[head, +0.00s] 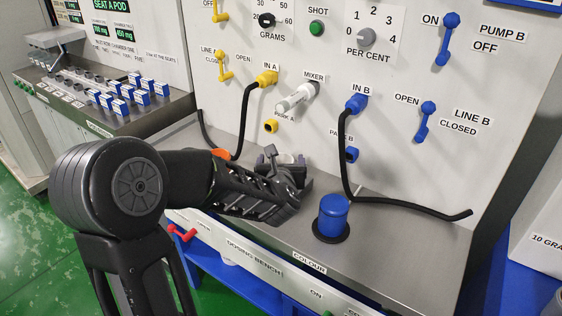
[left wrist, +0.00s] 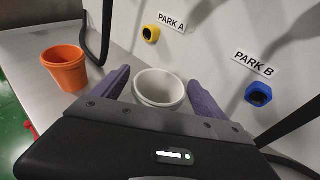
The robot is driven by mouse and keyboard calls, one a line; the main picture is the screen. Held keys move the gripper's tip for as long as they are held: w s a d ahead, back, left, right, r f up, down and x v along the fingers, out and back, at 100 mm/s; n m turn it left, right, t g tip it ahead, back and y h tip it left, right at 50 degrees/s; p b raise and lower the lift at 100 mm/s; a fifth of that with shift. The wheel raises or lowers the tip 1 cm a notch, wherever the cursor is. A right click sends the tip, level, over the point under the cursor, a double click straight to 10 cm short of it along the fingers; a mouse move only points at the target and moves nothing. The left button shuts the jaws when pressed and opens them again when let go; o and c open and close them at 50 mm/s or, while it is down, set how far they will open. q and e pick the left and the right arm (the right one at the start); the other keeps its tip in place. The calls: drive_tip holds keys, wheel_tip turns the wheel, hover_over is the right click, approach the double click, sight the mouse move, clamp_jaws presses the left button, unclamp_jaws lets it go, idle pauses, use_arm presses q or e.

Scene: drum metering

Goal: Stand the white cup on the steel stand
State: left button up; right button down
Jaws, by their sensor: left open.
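The white cup (left wrist: 160,87) is upright on the grey bench in the left wrist view, its open mouth showing. My left gripper (left wrist: 158,90) is open, with one purple finger on either side of the cup; I cannot tell whether they touch it. In the head view my left gripper (head: 286,168) is over the bench below the mixer and hides most of the cup. I cannot make out the steel stand in either view. My right gripper is not in view.
An orange cup (left wrist: 65,68) stands left of the white cup. A blue canister (head: 333,214) on a dark round base is to the right. Black hoses (head: 347,165) hang from the panel onto the bench. The parking ports (left wrist: 258,94) and mixer (head: 297,97) are behind.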

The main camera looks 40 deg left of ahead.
use_arm(q)
drive_tip(key=shift+r+p, duration=0.2)
drive_tip(key=shift+p, duration=0.1)
drive_tip(key=b+v, duration=0.3)
drive_tip(key=v, duration=0.9)
drive_tip(key=shift+a, duration=0.1)
